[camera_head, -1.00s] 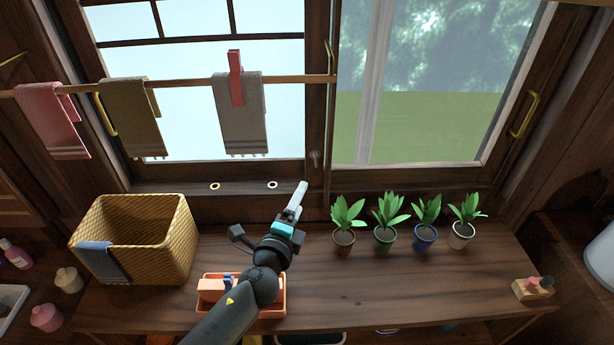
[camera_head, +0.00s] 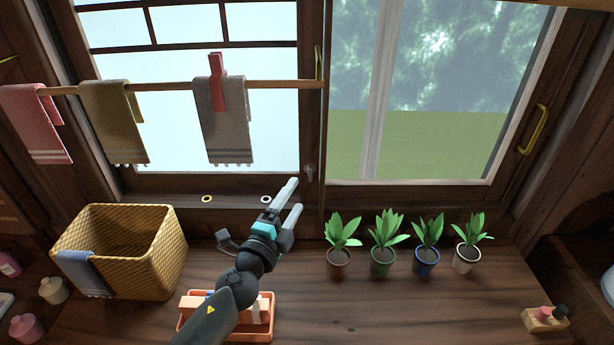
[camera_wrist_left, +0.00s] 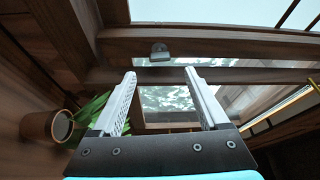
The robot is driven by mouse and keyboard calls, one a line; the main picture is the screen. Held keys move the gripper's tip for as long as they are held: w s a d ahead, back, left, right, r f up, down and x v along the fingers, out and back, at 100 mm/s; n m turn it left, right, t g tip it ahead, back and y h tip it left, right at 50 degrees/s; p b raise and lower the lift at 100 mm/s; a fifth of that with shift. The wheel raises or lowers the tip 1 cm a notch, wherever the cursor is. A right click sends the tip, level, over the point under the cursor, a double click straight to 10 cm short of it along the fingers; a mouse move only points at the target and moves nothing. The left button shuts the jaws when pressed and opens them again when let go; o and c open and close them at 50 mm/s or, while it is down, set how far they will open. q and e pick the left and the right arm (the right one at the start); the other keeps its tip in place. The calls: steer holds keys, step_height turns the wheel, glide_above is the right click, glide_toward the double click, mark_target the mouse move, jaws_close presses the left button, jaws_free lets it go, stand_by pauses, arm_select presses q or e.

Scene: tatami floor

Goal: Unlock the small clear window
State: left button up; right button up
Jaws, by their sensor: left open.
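The clear window (camera_head: 434,60) is the right-hand pane, with trees and grass showing through it. A small grey metal lock (camera_head: 309,173) sits low on the dark wooden frame between the two panes. My left gripper (camera_head: 295,195) is open and empty, just below and left of the lock in the head view. In the left wrist view a small grey metal fitting (camera_wrist_left: 160,52), likely the lock, shows beyond the gap between my open fingers (camera_wrist_left: 160,75). The fingers look apart from it. My right gripper is not in view.
Several potted plants (camera_head: 382,262) stand on the wooden counter right of my left gripper. A wicker basket (camera_head: 150,265) is at left and an orange tray (camera_head: 262,325) lies below my arm. Towels (camera_head: 224,120) hang on a rod (camera_head: 270,85) across the left window.

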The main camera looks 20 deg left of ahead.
mark_target(310, 174)
arm_select(q)
steer(key=w, duration=0.8)
steer(key=shift+d+r+b, duration=0.15)
steer(key=shift+d+b, duration=0.25)
steer(key=shift+d, duration=0.05)
steer(key=shift+c, duration=0.2)
jaws_close()
